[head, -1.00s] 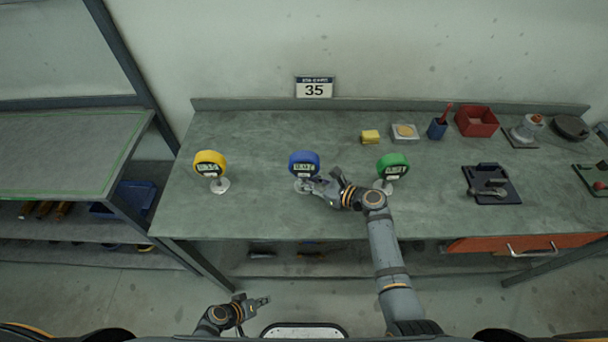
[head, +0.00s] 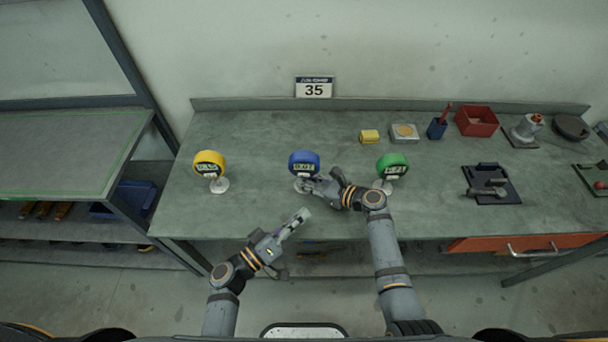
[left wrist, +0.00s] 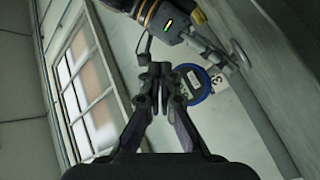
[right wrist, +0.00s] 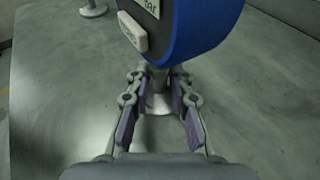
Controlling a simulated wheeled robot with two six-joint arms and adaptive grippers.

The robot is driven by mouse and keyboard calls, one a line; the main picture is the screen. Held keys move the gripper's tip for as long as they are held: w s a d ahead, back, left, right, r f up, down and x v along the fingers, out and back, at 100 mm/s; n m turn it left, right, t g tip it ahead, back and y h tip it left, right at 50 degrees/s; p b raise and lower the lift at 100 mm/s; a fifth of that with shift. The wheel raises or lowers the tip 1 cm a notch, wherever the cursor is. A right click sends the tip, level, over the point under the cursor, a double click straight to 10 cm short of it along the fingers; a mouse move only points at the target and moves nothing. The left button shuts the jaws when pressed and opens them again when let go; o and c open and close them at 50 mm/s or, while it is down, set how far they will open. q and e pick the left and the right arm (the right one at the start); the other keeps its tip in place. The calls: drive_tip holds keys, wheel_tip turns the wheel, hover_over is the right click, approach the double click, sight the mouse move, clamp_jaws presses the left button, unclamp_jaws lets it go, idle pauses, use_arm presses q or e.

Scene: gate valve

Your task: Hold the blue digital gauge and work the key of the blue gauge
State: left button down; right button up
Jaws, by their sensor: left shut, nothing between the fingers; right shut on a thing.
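The blue digital gauge (head: 304,162) stands upright on its round foot on the workbench, its display facing me. My right gripper (head: 309,184) is shut on the gauge's stem below the blue body. In the right wrist view the fingers (right wrist: 160,90) lie on either side of the stem, under the blue body (right wrist: 200,30). A pale key (right wrist: 132,32) shows on its front face there. My left gripper (head: 301,216) is shut and empty, above the bench's front edge, in front of the blue gauge. In the left wrist view the blue gauge (left wrist: 198,88) is beyond the left fingertips (left wrist: 160,70).
A yellow gauge (head: 209,164) stands to the left and a green gauge (head: 392,166) to the right, close to my right arm. A yellow block (head: 370,136), a red bin (head: 477,121) and a dark fixture (head: 491,185) are further right. The bench between the yellow and blue gauges is clear.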

idle(0.3)
use_arm(q)
approach(313, 174)
drive_tip(key=shift+w+d+r, duration=0.1)
drive_tip(key=shift+w+d, duration=0.25)
drive_tip(key=shift+d, duration=0.25)
drive_tip(key=shift+w+d+r, duration=0.1)
drive_tip(key=shift+w+d, duration=0.25)
drive_tip(key=shift+d, duration=0.3)
drive_tip(key=shift+w+d+r, duration=0.1)
drive_tip(key=shift+w+d, duration=0.25)
drive_tip(key=shift+d, duration=0.25)
drive_tip(key=shift+w, duration=0.15)
drive_tip(key=shift+w, duration=0.25)
drive_tip(key=shift+w, duration=0.4)
use_arm(e)
drive_tip(key=shift+a, duration=0.1)
idle(0.7)
use_arm(q)
drive_tip(key=shift+s, duration=0.8)
drive_tip(key=shift+s, duration=0.1)
